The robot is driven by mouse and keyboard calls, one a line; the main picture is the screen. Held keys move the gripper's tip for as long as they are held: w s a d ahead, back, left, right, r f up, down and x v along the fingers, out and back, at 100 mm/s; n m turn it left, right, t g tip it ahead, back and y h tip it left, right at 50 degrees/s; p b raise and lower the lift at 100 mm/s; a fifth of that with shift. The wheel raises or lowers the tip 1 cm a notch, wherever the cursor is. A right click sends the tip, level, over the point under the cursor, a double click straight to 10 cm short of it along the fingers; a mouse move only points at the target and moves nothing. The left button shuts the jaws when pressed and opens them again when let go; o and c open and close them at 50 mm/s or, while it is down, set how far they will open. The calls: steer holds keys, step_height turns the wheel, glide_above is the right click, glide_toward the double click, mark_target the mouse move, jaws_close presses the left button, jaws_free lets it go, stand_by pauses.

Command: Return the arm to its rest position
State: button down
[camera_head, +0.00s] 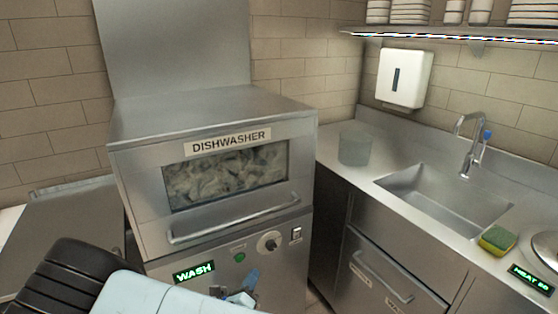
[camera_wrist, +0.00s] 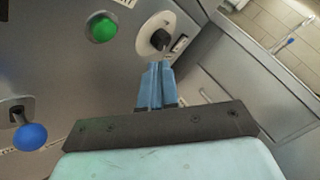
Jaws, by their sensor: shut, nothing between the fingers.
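My gripper (camera_wrist: 158,66) is shut and empty, with its two blue fingers together in the wrist view. Its fingertips appear just in front of the dishwasher's round dial (camera_wrist: 157,36); I cannot tell whether they touch it. In the head view my gripper (camera_head: 252,276) shows low at the bottom, in front of the dishwasher's lower panel. My pale arm link covers part of that panel. The dishwasher (camera_head: 135,190) is a steel box with its hood down and a lit WASH display (camera_head: 194,273).
A green button (camera_head: 239,258) and a switch (camera_head: 296,235) flank the dial. A blue-knobbed lever (camera_wrist: 30,136) is at lower left in the wrist view. At right are a counter, a clear container (camera_head: 355,148), a sink (camera_head: 440,200) and a sponge (camera_head: 497,239).

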steer(key=d+r+m+g+h, duration=0.4)
steer(key=d+r+m+g, duration=1.1)
steer(key=d+r+m, duration=0.8)
steer(key=s+d+r+m+t+y, duration=0.1)
steer(key=s+d+r+m+y, duration=0.4)
steer(key=s+r+m, duration=0.3)
steer(key=s+d+r+m+t+y, duration=0.2)
steer(key=s+d+r+m+y, duration=0.2)
steer(key=s+d+r+m, duration=0.2)
steer(key=shift+s+r+m+y, duration=0.4)
steer(key=shift+s+r+m, duration=0.75)
steer(key=shift+r+m, duration=1.6)
steer(key=shift+r+n, duration=0.45)
stand_by(1.1)
